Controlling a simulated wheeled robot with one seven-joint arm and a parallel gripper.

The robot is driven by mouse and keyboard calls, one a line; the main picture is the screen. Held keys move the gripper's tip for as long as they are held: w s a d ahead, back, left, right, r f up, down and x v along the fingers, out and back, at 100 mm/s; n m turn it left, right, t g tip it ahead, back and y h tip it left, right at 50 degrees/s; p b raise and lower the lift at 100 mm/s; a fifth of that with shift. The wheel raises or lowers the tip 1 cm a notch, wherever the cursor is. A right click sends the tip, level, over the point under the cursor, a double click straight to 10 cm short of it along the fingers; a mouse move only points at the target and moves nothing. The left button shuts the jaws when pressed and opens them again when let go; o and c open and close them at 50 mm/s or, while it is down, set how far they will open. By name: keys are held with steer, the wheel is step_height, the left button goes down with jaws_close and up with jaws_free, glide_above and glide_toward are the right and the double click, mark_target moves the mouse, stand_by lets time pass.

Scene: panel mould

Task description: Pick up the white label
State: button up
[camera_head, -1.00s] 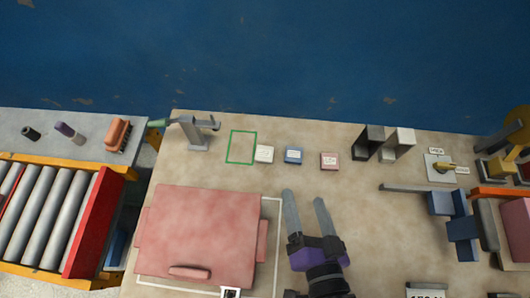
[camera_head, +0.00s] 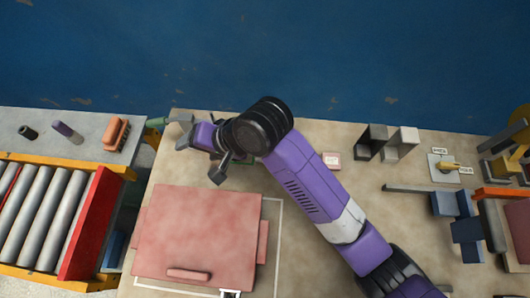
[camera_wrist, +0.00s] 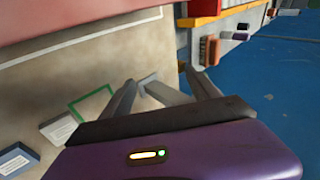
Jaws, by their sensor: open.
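The white label (camera_wrist: 58,128) is a small pale block with faint writing on top, lying on the bench in the wrist view. It sits beside a green outlined rectangle (camera_wrist: 92,104), outside it. My gripper (camera_wrist: 163,92) is open, with the label to the left of its fingers and not between them. In the head view the label is hidden behind my arm, and my gripper is near the grey clamp stand. A grey stand (camera_wrist: 166,93) shows between the fingers in the wrist view.
A blue label (camera_wrist: 14,160) lies beside the white one. A pink label (camera_head: 331,161) lies farther right. A large pink panel (camera_head: 197,235) fills the front left of the bench. Dark and light angled blocks (camera_head: 402,142) stand at the back right.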

steer(key=w+d+h, duration=0.1)
steer(key=d+h, duration=0.1)
steer(key=d, duration=0.3)
steer(key=w+d+f+g+h, duration=0.1)
steer(key=d+h, duration=0.2)
steer(key=d, duration=0.2)
steer(key=w+d+g+h, duration=0.1)
steer(key=w+d+h, duration=0.1)
steer(key=d, duration=0.2)
steer(key=shift+w+d+f+m+h, duration=0.1)
steer(key=shift+d+f+m+h, duration=0.25)
steer(key=shift+d+m+h, duration=0.05)
steer(key=shift+d+f, duration=0.1)
steer(key=shift+d, duration=0.15)
steer(key=shift+w+a+f, duration=0.1)
steer(key=shift+w+f, duration=0.05)
steer(key=shift+f, duration=1.75)
steer(key=shift+w+a+f, duration=0.1)
steer(key=shift+w+f, duration=0.05)
steer(key=shift+f, duration=1.7)
steer(key=c, duration=1.4)
